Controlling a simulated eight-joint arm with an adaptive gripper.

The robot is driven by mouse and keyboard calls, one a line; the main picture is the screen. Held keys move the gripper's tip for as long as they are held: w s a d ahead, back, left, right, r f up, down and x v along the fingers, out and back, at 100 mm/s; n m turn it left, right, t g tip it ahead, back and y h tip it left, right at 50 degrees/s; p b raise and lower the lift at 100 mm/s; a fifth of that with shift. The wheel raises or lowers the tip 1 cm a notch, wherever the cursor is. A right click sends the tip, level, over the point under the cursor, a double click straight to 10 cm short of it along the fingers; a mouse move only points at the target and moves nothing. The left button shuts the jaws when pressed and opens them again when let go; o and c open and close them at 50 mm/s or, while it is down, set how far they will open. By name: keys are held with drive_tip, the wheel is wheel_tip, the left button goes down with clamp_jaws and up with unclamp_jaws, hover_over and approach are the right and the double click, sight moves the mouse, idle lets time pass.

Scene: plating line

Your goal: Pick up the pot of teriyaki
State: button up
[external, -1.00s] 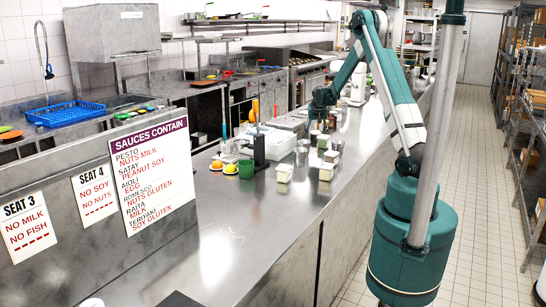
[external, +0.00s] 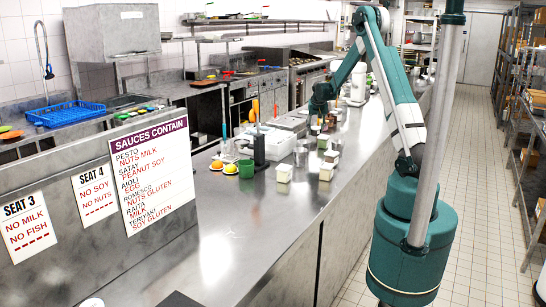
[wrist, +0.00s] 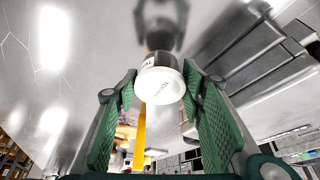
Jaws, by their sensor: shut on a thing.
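My gripper (wrist: 162,95) is shut on a small pot with a white lid (wrist: 160,85) and a dark body. In the external view my gripper (external: 319,112) is over the far part of the counter, among small pots; the held pot is hard to make out there.
Several pale pots, one of them near the front (external: 284,173), stand on the steel counter (external: 250,225). A green mug (external: 245,168) and a dark upright stand (external: 260,150) are to the left. The near counter is largely clear. A sauce sign (external: 153,175) lists teriyaki with soy and gluten.

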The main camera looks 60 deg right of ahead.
sight(315, 127)
drive_tip(key=shift+r, duration=3.6)
